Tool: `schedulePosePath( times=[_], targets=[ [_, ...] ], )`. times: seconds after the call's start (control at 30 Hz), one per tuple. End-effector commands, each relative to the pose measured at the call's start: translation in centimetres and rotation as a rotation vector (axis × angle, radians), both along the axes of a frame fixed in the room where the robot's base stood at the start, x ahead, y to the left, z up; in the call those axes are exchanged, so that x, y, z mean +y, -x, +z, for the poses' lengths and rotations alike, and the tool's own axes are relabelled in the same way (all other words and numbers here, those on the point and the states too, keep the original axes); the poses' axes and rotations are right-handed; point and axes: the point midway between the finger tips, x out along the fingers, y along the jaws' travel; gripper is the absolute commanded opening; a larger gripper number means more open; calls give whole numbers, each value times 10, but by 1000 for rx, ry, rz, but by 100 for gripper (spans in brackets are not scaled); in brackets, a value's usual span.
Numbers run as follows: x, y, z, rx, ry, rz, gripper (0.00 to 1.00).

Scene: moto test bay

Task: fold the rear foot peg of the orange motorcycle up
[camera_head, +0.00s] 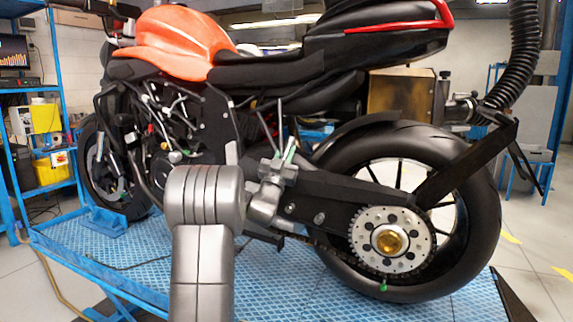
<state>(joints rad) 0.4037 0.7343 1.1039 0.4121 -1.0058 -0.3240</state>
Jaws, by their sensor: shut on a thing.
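The orange motorcycle (182,43) stands on a blue lift platform, its front wheel to the left and its rear wheel to the right. My gripper (283,156) is at the bike's near side, just ahead of the rear wheel and above the black swingarm (335,192). It is shut on a small part with a green bit (290,150), which appears to be the rear foot peg. The jaws hide most of the peg, so its exact angle cannot be told. My grey arm reaches up from the bottom of the view.
The rear wheel (485,195) with its sprocket (362,236) is close on the right. A black exhaust hose (522,50) hangs at the upper right. A blue shelf (12,185) with yellow bins stands at left. The blue platform (285,285) is mostly clear below.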

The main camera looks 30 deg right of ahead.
Motion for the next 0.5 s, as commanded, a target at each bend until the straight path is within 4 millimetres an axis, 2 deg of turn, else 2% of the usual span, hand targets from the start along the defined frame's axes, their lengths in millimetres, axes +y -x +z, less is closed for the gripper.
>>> schedulePosePath(
  times=[0.5],
  targets=[
    [1,1,2,-22,26,-1,0]
  ],
)
